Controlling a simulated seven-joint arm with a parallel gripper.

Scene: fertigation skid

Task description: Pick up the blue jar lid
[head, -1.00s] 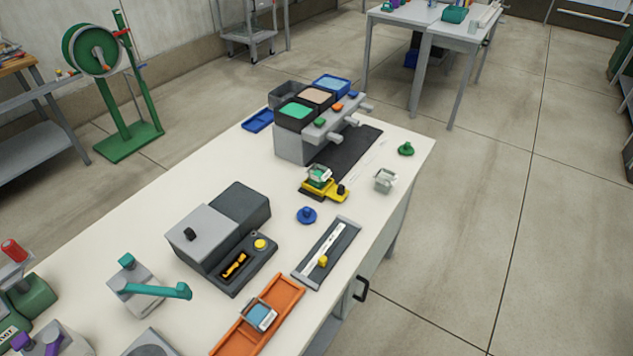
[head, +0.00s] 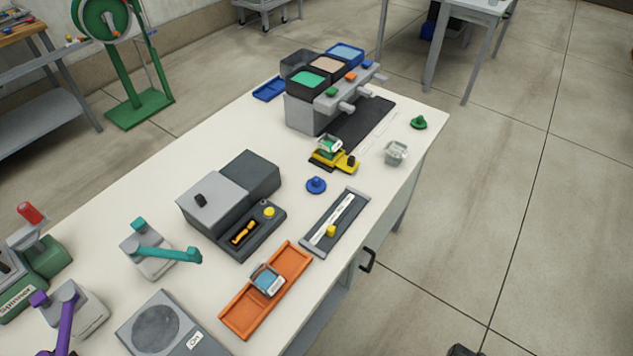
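The blue jar lid (head: 316,185) is a small round disc with a raised knob. It lies flat, knob up, on the white table (head: 200,280), in the open between the dark grey machine and the grey slide gauge. Nothing touches it. My gripper is not recognisable in the head view. A small dark shape at the bottom edge may be part of my arm, but I cannot tell.
Around the lid stand a dark grey machine (head: 228,205), a slide gauge (head: 335,222), a yellow stand (head: 348,164) with a jar, and an orange tray (head: 235,317). A similar green lid (head: 418,123) and an open jar (head: 396,153) lie near the right edge.

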